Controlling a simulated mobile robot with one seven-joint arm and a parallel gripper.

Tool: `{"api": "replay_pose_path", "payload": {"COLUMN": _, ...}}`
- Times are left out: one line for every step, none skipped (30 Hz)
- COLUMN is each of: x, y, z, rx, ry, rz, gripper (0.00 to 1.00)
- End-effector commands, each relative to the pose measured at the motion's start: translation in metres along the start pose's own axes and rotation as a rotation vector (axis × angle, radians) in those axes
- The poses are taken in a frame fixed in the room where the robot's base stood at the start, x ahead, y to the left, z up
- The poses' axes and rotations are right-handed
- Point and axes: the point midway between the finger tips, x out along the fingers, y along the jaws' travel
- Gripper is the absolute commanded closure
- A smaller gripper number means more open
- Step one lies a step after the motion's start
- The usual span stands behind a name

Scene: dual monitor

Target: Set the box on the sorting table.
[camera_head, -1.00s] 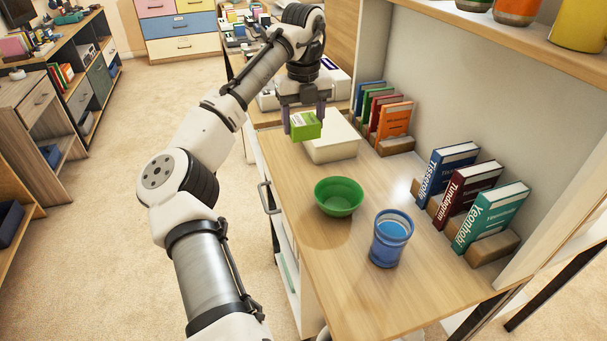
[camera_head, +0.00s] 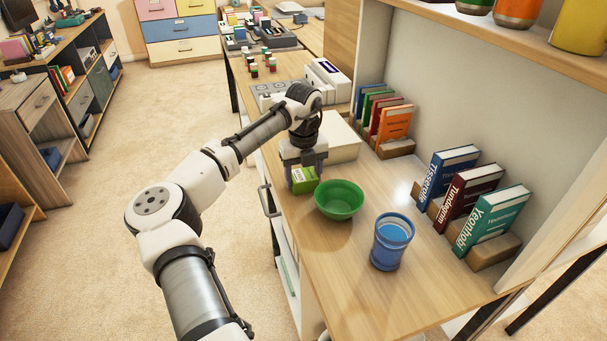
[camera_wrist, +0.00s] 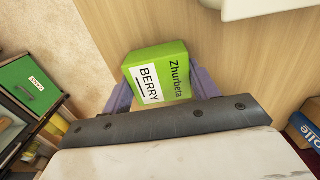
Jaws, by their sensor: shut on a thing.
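In the wrist view my gripper (camera_wrist: 165,98) is shut on the box's sides.
A green bowl (camera_head: 339,199) and a blue cup (camera_head: 391,241) stand right of my gripper. A white box-shaped thing (camera_head: 340,142) lies just behind it. Books (camera_head: 447,172) line the wall. The front of the table is clear.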

Motion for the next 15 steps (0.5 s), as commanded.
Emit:
{"api": "replay_pose_path", "payload": {"x": -0.0006, "y": -0.0001, "z": 0.0001, "rx": 0.0, "ry": -0.001, "rz": 0.0, "gripper": 0.64}}
{"api": "replay_pose_path", "payload": {"x": -0.0006, "y": -0.0001, "z": 0.0001, "rx": 0.0, "ry": -0.001, "rz": 0.0, "gripper": 0.64}}
{"api": "replay_pose_path", "payload": {"x": -0.0006, "y": -0.0001, "z": 0.0001, "rx": 0.0, "ry": 0.0, "rz": 0.0, "gripper": 0.64}}
{"api": "replay_pose_path", "payload": {"x": -0.0006, "y": -0.0001, "z": 0.0001, "rx": 0.0, "ry": 0.0, "rz": 0.0, "gripper": 0.64}}
{"api": "replay_pose_path", "payload": {"x": -0.0002, "y": -0.0002, "z": 0.0, "rx": 0.0, "ry": 0.0, "rz": 0.0, "gripper": 0.64}}
{"api": "replay_pose_path", "payload": {"x": 0.0007, "y": -0.0003, "z": -0.0001, "rx": 0.0, "ry": 0.001, "rz": -0.001, "gripper": 0.64}}
{"api": "replay_pose_path", "payload": {"x": 0.0007, "y": -0.0002, "z": -0.0001, "rx": 0.0, "ry": 0.001, "rz": 0.0, "gripper": 0.36}}
{"api": "replay_pose_path", "payload": {"x": 0.0006, "y": -0.0002, "z": 0.0, "rx": 0.0, "ry": 0.0, "rz": 0.0, "gripper": 0.33}}
{"api": "replay_pose_path", "payload": {"x": 0.0005, "y": -0.0002, "z": 0.0, "rx": 0.0, "ry": 0.0, "rz": 0.0, "gripper": 0.27}}
{"api": "replay_pose_path", "payload": {"x": 0.0005, "y": -0.0002, "z": 0.0, "rx": 0.0, "ry": 0.0, "rz": 0.0, "gripper": 0.23}}
{"api": "replay_pose_path", "payload": {"x": 0.0004, "y": -0.0002, "z": 0.0, "rx": 0.0, "ry": 0.0, "rz": 0.0, "gripper": 0.19}}
{"api": "replay_pose_path", "payload": {"x": 0.0004, "y": -0.0002, "z": 0.0, "rx": 0.0, "ry": 0.0, "rz": 0.0, "gripper": 0.19}}
{"api": "replay_pose_path", "payload": {"x": 0.0004, "y": -0.0002, "z": 0.0, "rx": 0.0, "ry": 0.0, "rz": 0.0, "gripper": 0.19}}
{"api": "replay_pose_path", "payload": {"x": 0.0004, "y": -0.0002, "z": 0.0, "rx": 0.0, "ry": 0.0, "rz": 0.0, "gripper": 0.19}}
{"api": "replay_pose_path", "payload": {"x": 0.0003, "y": -0.0002, "z": 0.0, "rx": 0.0, "ry": 0.0, "rz": 0.0, "gripper": 0.19}}
